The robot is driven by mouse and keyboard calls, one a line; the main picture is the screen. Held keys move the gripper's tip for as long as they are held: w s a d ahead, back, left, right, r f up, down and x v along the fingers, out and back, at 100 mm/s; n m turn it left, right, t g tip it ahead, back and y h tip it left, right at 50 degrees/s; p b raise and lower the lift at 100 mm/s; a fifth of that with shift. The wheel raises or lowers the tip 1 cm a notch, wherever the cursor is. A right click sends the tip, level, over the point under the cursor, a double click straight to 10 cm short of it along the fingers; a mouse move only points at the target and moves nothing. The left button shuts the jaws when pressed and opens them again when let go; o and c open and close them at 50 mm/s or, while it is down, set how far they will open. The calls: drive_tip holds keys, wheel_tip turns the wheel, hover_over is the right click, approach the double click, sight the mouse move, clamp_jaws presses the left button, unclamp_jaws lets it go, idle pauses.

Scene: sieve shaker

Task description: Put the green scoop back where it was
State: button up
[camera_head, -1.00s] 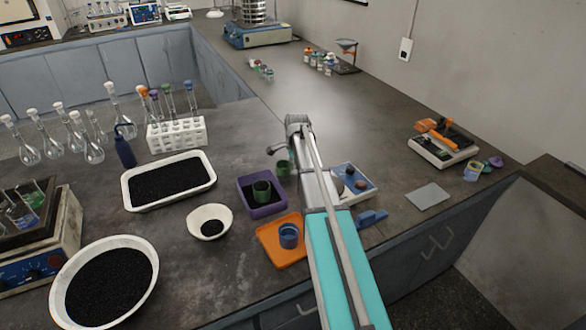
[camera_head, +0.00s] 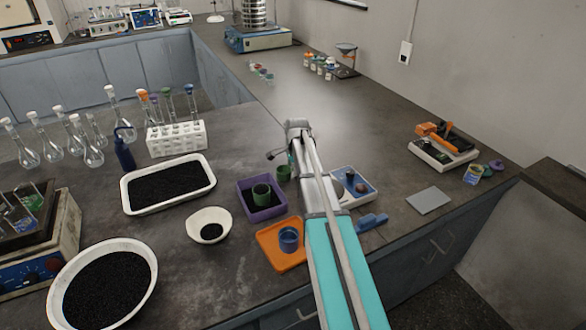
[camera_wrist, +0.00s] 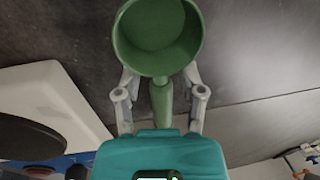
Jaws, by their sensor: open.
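The green scoop (camera_wrist: 156,40) fills the top middle of the wrist view, with its round cup open toward the camera. Its green handle (camera_wrist: 161,97) lies between the two grey fingers of my gripper (camera_wrist: 160,86). The fingers are spread, with a gap on each side of the handle. In the head view a small green cup (camera_head: 284,173) shows just left of my arm, likely this scoop; my arm hides most of the area around it. Another green cup (camera_head: 262,190) stands in the purple tray (camera_head: 279,210).
An orange tray (camera_head: 267,254) with a blue cup (camera_head: 289,238) is in front. A blue-topped balance (camera_head: 366,183) and a blue object (camera_head: 371,221) lie right of my arm. A white bowl (camera_head: 195,220) of black grains stands left.

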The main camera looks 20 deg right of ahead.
drive_tip(key=shift+r, duration=0.1)
wheel_tip(320, 180, up, 12)
drive_tip(key=s+p, duration=0.2)
drive_tip(key=p, duration=1)
drive_tip(key=shift+d, duration=0.1)
idle(0.7)
drive_tip(key=s+a+n+g, duration=0.1)
drive_tip(key=s+a+n, duration=1.6)
drive_tip(key=s+a, duration=0.4)
drive_tip(key=s, duration=0.2)
drive_tip(key=shift+s+a+n+g, duration=0.25)
drive_tip(key=shift+s+n+g, duration=0.05)
drive_tip(key=shift+s+g, duration=0.1)
